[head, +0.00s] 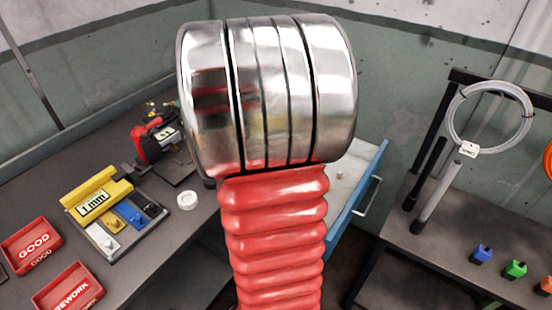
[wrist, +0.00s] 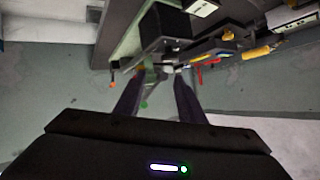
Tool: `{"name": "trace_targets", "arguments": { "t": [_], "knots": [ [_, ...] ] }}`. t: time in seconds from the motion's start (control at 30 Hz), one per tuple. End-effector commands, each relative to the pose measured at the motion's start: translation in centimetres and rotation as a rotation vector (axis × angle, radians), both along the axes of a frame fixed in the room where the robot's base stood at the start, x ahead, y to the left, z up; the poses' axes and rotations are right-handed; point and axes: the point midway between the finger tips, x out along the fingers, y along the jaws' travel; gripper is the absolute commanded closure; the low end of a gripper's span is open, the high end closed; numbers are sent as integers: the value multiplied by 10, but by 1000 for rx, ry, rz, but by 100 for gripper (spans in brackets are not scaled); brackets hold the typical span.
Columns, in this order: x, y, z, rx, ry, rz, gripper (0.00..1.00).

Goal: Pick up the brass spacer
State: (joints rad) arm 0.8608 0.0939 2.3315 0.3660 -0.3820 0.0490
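I cannot make out a brass spacer for certain in either view. In the head view my own arm, a red bellows and a shiny metal joint, hides the middle of the scene. A small white ring (head: 187,200) lies on the left bench. A small tray (head: 108,250) beside it holds white, yellow and blue pieces under a yellow block (head: 98,194) marked "1 mm". My gripper (wrist: 158,80) shows only in the wrist view. Its two dark fingers stand apart, and no held thing is visible between them.
On the left bench are red GOOD (head: 32,244) and REWORK (head: 70,290) bins and a red and black tool (head: 155,140). At right a dark bench (head: 470,230) carries blue, green and orange pieces. A blue drawer (head: 358,187) stands open behind my arm.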

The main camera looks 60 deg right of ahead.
Motion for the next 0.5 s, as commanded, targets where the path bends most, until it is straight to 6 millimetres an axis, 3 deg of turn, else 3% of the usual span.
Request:
{"name": "trace_targets", "arguments": {
  "t": [0.03, 0.1, 0.2, 0.5],
  "knots": [
    [-17, -20, -11, -11, -1, -56, 64],
    [-37, -43, -24, -31, -1, -118, 64],
    [-64, -66, -46, -56, 15, -187, 64],
    [-136, -103, -123, -109, 111, -317, 64]
  ]
}}
